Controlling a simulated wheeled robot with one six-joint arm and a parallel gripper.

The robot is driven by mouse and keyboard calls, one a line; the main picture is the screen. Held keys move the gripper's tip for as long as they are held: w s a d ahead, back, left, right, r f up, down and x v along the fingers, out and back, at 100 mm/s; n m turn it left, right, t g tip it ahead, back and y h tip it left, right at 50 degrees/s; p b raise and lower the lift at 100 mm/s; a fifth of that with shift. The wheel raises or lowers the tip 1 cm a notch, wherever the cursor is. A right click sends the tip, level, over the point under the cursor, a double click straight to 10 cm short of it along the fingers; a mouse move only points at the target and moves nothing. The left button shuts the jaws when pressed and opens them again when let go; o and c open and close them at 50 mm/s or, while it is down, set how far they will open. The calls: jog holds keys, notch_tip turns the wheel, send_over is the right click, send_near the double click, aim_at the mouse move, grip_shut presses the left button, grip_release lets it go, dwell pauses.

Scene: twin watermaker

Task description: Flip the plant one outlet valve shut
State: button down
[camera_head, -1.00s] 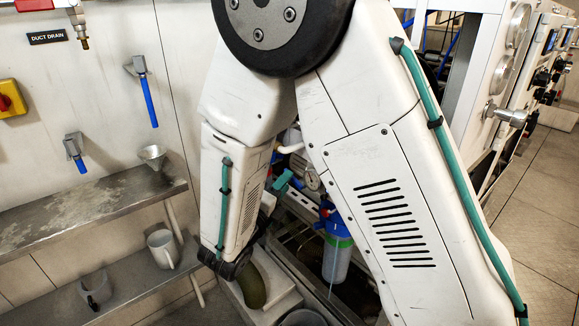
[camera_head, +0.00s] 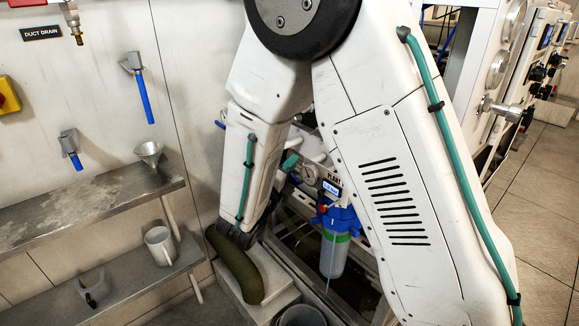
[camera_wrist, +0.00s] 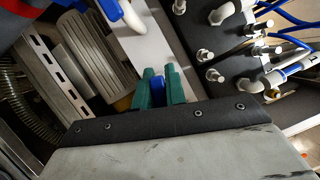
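My gripper (camera_wrist: 160,88) shows in the wrist view as two teal fingers standing apart. A small blue piece lies in or behind the gap; I cannot tell whether the fingers touch it. In the camera_head view my teal gripper (camera_head: 290,163) is partly hidden by my arm, close to a round gauge and pipework. A blue lever (camera_wrist: 113,10) on a white pipe is at the top of the wrist view. A blue end (camera_head: 220,124) shows left of my forearm in the camera_head view. I cannot tell which piece is the plant one outlet valve.
A blue-topped filter housing (camera_head: 334,250) stands below the gripper. A long dark green object (camera_head: 236,266) lies on a pale block under my arm. Wall shelves (camera_head: 90,215) hold a funnel and mug. In the wrist view, pipes with metal fittings (camera_wrist: 210,75) crowd the right.

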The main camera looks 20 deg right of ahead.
jog(key=shift+m, duration=0.3)
jog(key=shift+s+d+r+m+g+h, duration=0.4)
jog(key=shift+s+m+g+h, duration=0.6)
jog(key=shift+m, duration=2.05)
jog(key=shift+s+d+r+m+g+h, duration=0.1)
jog(key=shift+s+r+m+g+h, duration=0.85)
jog(key=shift+m, duration=2.15)
jog(key=shift+s+d+r+m+g+h, duration=0.25)
jog(key=shift+m+g+h, duration=0.8)
jog(key=shift+m, duration=2)
jog(key=shift+s+t+h, duration=0.1)
jog(key=shift+t+h, duration=0.2)
jog(key=c, duration=1.4)
grip_release()
jog(key=shift+c, duration=0.2)
